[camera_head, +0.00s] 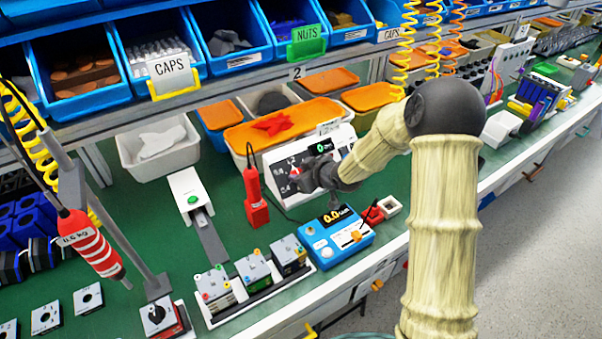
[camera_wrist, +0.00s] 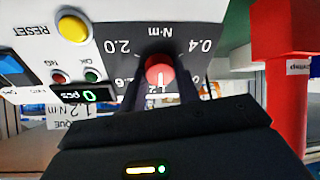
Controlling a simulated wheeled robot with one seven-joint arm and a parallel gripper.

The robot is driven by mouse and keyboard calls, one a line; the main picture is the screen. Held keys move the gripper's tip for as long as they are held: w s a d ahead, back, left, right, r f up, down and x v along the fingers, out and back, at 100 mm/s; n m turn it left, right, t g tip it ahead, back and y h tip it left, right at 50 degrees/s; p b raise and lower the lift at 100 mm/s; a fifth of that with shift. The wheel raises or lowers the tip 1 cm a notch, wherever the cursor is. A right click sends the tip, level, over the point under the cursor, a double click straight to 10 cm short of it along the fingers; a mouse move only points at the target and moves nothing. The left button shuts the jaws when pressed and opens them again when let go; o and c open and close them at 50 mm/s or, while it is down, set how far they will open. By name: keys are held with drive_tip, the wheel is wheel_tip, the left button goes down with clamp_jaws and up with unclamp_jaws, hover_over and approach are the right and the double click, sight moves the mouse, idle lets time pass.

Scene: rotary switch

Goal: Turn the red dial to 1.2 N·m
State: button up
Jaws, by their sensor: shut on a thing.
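The red dial (camera_wrist: 160,70) sits on a dark scale face marked N·m (camera_wrist: 187,45) in the wrist view. The scale shows 2.0 and 0.4, with a partly hidden 1.6 near the left finger. A short white mark shows on the dial, on the side toward my gripper; the scale figure beyond it is largely hidden. My gripper (camera_wrist: 161,88) is shut on the dial, one dark finger on each side. In the head view my gripper (camera_head: 306,181) reaches the white control box (camera_head: 276,158) and covers the dial.
A yellow reset button (camera_wrist: 73,27), two small lamps and a counter showing 0 (camera_wrist: 88,97) are beside the dial.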

drive_tip(key=shift+m, duration=0.4)
drive_tip(key=o, duration=0.7)
drive_tip(key=p+v, duration=0.3)
drive_tip(key=v, duration=1.4)
drive_tip(key=shift+s, duration=0.2)
drive_tip(key=shift+d+r, duration=0.15)
drive_tip(key=shift+d, duration=0.05)
